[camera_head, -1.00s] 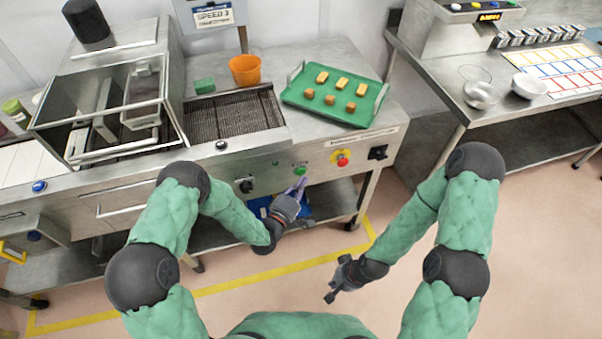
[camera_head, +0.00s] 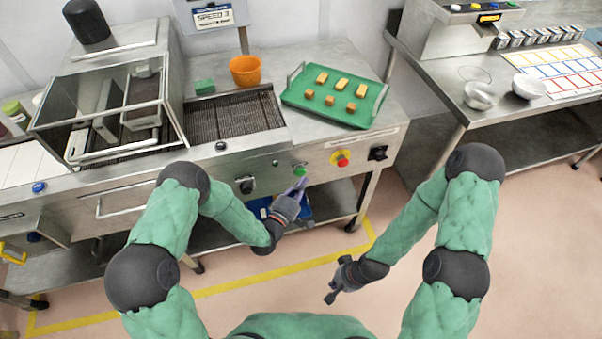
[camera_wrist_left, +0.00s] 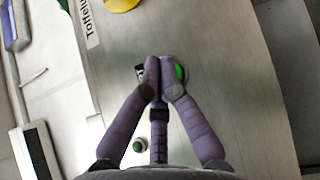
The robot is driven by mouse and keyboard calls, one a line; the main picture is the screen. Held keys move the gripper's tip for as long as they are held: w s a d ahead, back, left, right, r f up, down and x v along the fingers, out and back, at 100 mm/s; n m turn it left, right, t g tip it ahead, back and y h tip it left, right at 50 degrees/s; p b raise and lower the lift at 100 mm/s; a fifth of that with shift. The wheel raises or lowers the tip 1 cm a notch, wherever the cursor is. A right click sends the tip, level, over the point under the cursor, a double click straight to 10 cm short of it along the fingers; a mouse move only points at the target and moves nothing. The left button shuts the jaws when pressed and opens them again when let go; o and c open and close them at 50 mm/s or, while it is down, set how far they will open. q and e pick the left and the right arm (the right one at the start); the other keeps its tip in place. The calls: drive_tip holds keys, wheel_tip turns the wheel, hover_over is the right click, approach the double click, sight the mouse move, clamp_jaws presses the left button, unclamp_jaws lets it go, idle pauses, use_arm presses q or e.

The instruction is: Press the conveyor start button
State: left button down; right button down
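The green start button (camera_head: 300,170) is on the front panel of the conveyor machine. It also shows in the left wrist view (camera_wrist_left: 180,73), partly hidden behind the fingertips. My left gripper (camera_head: 300,184) is just below the button in the head view, its fingers pointing at the panel. In the left wrist view its fingertips (camera_wrist_left: 160,65) are together, with nothing between them, and overlap the button's edge. I cannot tell whether they touch it. My right gripper (camera_head: 331,296) hangs over the floor, away from the machine; its fingers are too small to judge.
A red button on a yellow base (camera_head: 342,159) and a black switch (camera_head: 377,153) are right of the green button. A black knob (camera_head: 246,185) is to its left. A green tray (camera_head: 365,117) with several small pieces and an orange bowl (camera_head: 245,71) stand on top.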

use_arm(q)
drive_tip(key=shift+w, duration=0.1)
idle(0.3)
drive_tip(key=shift+w+a, duration=0.15)
drive_tip(key=shift+w, duration=0.15)
drive_tip(key=shift+w+a+b, duration=0.1)
drive_tip(key=shift+w+b, duration=0.3)
idle(0.7)
drive_tip(key=shift+s, duration=0.15)
idle(0.3)
drive_tip(key=shift+s+d, duration=0.25)
drive_tip(key=shift+s, duration=0.4)
drive_tip(key=shift+s, duration=0.1)
drive_tip(key=shift+s+d+p, duration=0.15)
drive_tip(key=shift+s+d, duration=0.1)
drive_tip(key=shift+s, duration=0.5)
drive_tip(key=shift+s+d+p, duration=0.2)
drive_tip(key=shift+s+d, duration=0.05)
drive_tip(key=shift+s, duration=0.55)
drive_tip(key=shift+s+d+p, duration=0.15)
drive_tip(key=shift+s+d, duration=0.1)
drive_tip(key=shift+s, duration=0.5)
